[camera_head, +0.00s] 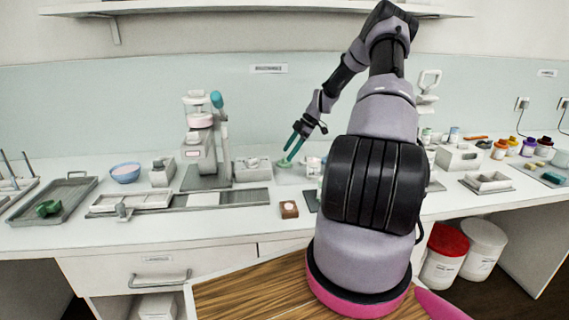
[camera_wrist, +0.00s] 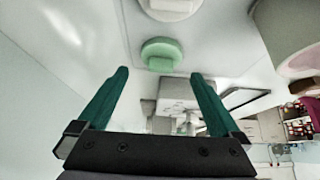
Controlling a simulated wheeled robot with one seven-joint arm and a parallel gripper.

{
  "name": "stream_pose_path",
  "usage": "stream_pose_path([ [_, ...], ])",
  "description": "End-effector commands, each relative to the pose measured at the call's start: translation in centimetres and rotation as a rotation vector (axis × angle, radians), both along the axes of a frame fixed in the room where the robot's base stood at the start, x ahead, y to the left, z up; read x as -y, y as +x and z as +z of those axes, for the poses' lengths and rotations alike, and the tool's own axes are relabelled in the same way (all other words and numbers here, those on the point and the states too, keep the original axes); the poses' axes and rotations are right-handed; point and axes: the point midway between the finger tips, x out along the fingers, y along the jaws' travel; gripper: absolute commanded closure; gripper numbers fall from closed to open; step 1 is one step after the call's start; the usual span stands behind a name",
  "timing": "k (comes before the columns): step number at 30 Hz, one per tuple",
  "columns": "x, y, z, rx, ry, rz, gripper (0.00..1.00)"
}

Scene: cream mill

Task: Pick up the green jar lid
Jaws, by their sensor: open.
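The green jar lid (camera_wrist: 161,54) is a pale green round piece with a raised centre. In the wrist view it lies on a light surface just beyond the fingertips, roughly centred between them. In the head view my gripper (camera_head: 293,150) points down and left at the back of the counter. The lid and the fingers look apart.
A press-like machine (camera_head: 200,145) and a grey box (camera_head: 253,170) stand left of the lid. A tray (camera_head: 75,190) with a dark green object is at far left. A small brown block (camera_head: 289,209) lies in front. White containers stand to the right, partly behind my arm.

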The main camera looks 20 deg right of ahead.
Motion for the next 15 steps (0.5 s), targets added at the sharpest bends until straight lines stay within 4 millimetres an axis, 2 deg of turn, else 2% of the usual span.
stream_pose_path([
  [3,-1.2,0.2,-1.8,-0.003,0.002,0.004,0.00],
  [6,-1.8,0.4,-2.8,-0.001,0.001,0.001,0.00],
  [15,-2.0,0.5,-3.2,0.000,0.000,0.000,0.00],
])
